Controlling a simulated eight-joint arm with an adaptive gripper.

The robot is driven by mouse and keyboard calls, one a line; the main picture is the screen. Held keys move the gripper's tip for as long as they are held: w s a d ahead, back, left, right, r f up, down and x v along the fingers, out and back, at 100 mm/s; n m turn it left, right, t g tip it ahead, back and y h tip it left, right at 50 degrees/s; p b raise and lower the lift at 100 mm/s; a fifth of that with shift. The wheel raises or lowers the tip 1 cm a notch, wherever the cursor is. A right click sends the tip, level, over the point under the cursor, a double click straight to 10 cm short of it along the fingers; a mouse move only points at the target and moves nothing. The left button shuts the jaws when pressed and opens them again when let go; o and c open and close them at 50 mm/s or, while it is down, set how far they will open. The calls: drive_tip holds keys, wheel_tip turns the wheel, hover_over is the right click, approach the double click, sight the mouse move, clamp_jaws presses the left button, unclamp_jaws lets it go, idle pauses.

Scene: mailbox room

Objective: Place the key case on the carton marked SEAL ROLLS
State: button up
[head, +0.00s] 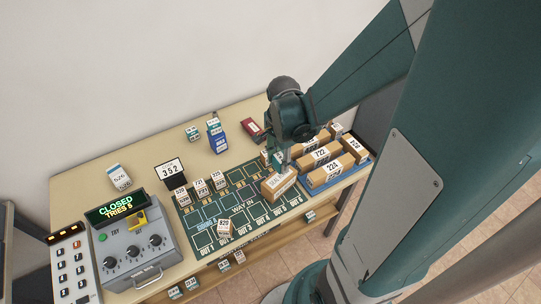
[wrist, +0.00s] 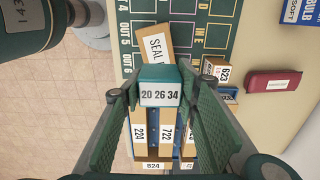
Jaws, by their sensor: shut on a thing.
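My gripper (head: 281,155) is shut on a small teal case with a white label reading 20 26 34 (wrist: 160,86), which I take to be the key case. In the wrist view the fingers flank it on both sides. The brown carton marked SEAL (wrist: 153,45) is just beyond the case there, and the case hides the rest of its marking. In the head view this carton (head: 278,184) sits askew on the right part of the green mat, just below my gripper. The case appears above the table, near the carton; the exact gap is unclear.
Several numbered cartons (head: 320,155) fill a blue tray at the right. A red case (head: 252,128) and a blue box (head: 217,142) lie behind the green mat (head: 236,201). Small numbered boxes stand on the mat. A grey dial box (head: 132,250) reads CLOSED at the left.

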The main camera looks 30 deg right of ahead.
sight(280, 158)
drive_tip(key=shift+f, duration=1.1)
drive_tip(key=shift+f, duration=1.85)
drive_tip(key=shift+f+b, duration=0.15)
drive_tip(key=shift+b, duration=0.3)
drive_tip(key=o, duration=0.9)
drive_tip(key=shift+r, duration=0.25)
drive_tip(key=shift+r+p, duration=0.75)
drive_tip(key=shift+r, duration=5.15)
drive_tip(key=shift+a+r, duration=0.1)
